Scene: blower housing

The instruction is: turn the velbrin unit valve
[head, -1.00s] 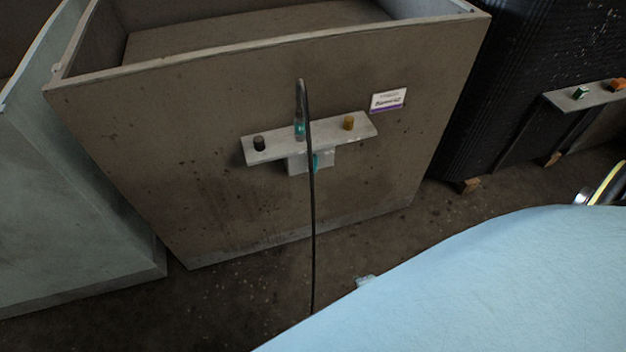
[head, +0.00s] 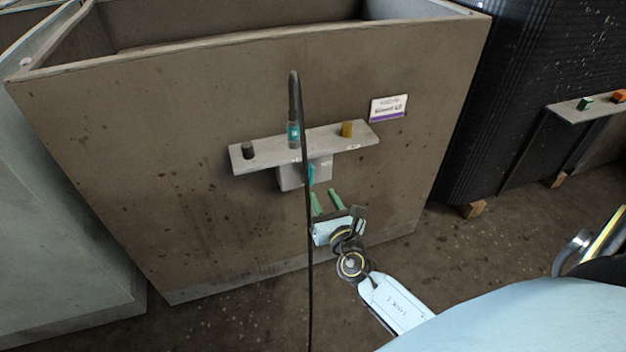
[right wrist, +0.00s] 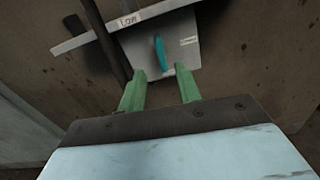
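A teal valve handle (head: 311,174) sits on the front of a grey box (head: 291,178) under a small shelf on the brown housing. In the right wrist view the handle (right wrist: 161,52) stands roughly upright, ahead of the fingers and between their lines. My right gripper (head: 326,200) is open and empty, with its green fingers below the box and apart from the handle. These fingers (right wrist: 161,73) also show in the right wrist view. The unit's name on the white and purple label (head: 388,108) is too small to read. My left gripper is out of view.
A dark hose (head: 309,250) hangs in front, left of my gripper. A black ribbed unit (head: 490,105) stands at right.

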